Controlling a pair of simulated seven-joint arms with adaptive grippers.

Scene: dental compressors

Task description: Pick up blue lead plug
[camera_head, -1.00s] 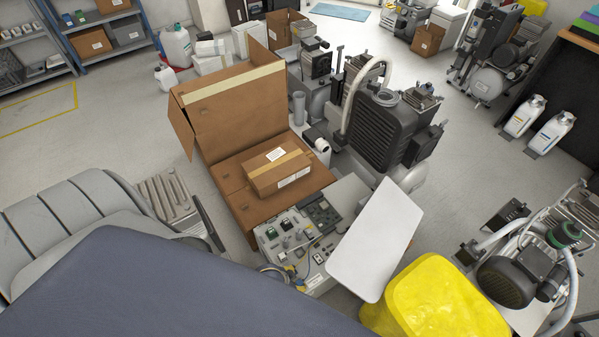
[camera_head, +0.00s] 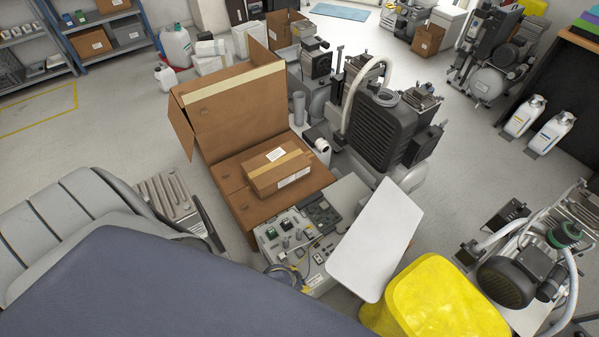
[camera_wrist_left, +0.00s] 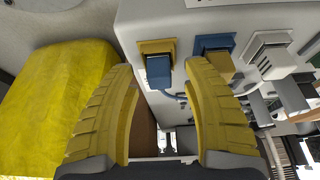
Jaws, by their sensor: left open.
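In the left wrist view, a blue lead plug (camera_wrist_left: 160,72) sits at a yellow socket (camera_wrist_left: 157,47) on a pale panel (camera_wrist_left: 150,15). A blue lead runs from it to the right. My left gripper (camera_wrist_left: 160,67) has two curved yellow fingers, spread wide. The plug shows between their tips, with a gap on each side, so no grip on it shows. Beside it is a blue socket (camera_wrist_left: 212,43) with a tan plug (camera_wrist_left: 218,62), then a white one (camera_wrist_left: 270,55). My right gripper is not seen.
A yellow bin (camera_head: 440,300) stands right of the white board (camera_head: 375,240); it also shows in the left wrist view (camera_wrist_left: 50,100). An open cardboard box (camera_head: 235,105) holding a smaller carton (camera_head: 275,172) stands behind the panel. A black-finned compressor (camera_head: 380,130) is behind the board.

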